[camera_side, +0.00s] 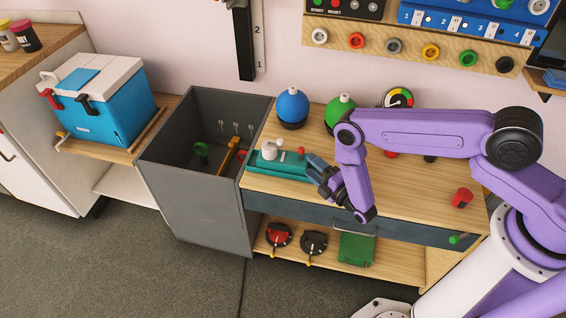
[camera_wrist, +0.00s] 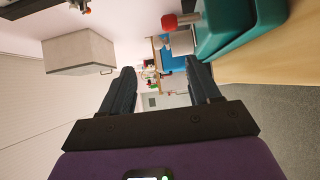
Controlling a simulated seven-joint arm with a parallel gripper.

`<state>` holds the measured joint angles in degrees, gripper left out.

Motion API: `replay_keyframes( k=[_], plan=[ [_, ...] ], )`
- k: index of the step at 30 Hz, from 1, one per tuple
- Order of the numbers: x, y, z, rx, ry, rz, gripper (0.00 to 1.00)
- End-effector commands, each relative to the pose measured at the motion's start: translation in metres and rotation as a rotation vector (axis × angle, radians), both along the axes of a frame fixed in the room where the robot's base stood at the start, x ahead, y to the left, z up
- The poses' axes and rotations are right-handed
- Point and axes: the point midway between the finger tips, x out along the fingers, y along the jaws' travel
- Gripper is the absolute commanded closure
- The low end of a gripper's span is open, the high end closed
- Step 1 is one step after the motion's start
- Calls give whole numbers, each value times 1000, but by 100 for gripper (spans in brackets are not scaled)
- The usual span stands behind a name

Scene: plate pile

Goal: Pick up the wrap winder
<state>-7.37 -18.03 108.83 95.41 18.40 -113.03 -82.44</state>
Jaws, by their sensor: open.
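A teal device with a white roll and a red knob, which looks like the wrap winder (camera_side: 280,166), sits on the wooden bench at its left end. It also shows in the wrist view (camera_wrist: 232,32) at the upper right, cut off by the frame edge. My gripper (camera_side: 316,170) is just right of its right end in the side view, with the dark fingers pointing left. In the wrist view my gripper (camera_wrist: 160,72) is open, with nothing between its fingers. The winder lies off to one side of the fingers there. I cannot tell whether a finger touches it.
A deep grey bin (camera_side: 190,195) stands left of the bench. A blue ball-topped object (camera_side: 292,105) and a green one (camera_side: 340,108) stand behind the winder. A blue cooler (camera_side: 105,108) is further left. A red cylinder (camera_side: 462,198) stands on the right of the bench.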

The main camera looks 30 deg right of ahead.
Motion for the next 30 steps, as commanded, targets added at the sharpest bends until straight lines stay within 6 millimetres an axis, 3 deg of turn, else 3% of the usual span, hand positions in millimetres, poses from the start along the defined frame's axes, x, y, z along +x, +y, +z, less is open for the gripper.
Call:
replay_keyframes(
  k=[10, 21, 30],
  plan=[
    [12, 1, 1, 0, -4, 0, 38],
    [82, 12, 2, 0, -7, 1, 38],
    [106, 16, 1, -1, -3, 1, 38]
  ],
)
